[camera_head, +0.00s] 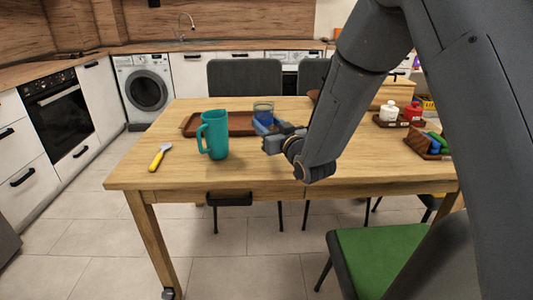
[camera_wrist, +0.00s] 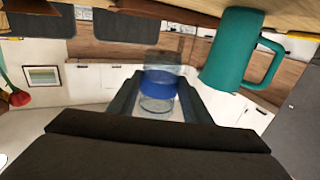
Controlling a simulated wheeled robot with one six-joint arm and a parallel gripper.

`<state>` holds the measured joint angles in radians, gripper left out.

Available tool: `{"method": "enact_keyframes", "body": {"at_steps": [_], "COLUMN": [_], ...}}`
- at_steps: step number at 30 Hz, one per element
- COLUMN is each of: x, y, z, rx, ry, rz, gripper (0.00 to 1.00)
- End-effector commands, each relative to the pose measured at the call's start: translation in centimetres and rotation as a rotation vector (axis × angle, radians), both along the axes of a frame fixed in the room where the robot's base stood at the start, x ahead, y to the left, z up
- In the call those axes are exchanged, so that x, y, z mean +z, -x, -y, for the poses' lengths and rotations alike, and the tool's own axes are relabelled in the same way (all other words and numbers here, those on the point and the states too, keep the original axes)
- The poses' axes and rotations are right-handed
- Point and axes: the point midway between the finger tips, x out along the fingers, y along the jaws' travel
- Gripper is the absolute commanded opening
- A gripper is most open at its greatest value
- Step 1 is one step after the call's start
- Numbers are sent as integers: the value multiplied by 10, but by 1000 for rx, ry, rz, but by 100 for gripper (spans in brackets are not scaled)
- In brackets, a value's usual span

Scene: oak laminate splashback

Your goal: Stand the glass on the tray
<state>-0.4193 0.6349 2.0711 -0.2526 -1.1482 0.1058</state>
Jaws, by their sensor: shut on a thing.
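The glass (camera_head: 263,108) is clear with a blue band around it. My gripper (camera_head: 268,130) is shut on it, and in the head view the glass shows upright at the jaws, in front of the tray's right part. In the wrist view the glass (camera_wrist: 158,90) sits between the two dark fingers (camera_wrist: 157,100). The tray (camera_head: 240,122) is brown wood and lies on the table behind the teal jug. Whether the glass touches the tray or table cannot be told.
A teal jug (camera_head: 214,135) stands left of my gripper, before the tray; it also shows in the wrist view (camera_wrist: 232,50). A yellow-handled tool (camera_head: 158,159) lies at the table's left. Small pots (camera_head: 390,112) and a dark caddy (camera_head: 424,146) stand at the right.

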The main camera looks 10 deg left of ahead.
Motion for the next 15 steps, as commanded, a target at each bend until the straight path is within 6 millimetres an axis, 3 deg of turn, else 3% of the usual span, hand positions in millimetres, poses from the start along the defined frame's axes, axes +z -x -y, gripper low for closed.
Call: {"method": "enact_keyframes", "body": {"at_steps": [4,15], "x": [-29,-63], "y": [0,-1], "z": [1,2], "rx": [-2,-3], "ry": [2,1], "rz": [-4,-3], "gripper": [14,14]}}
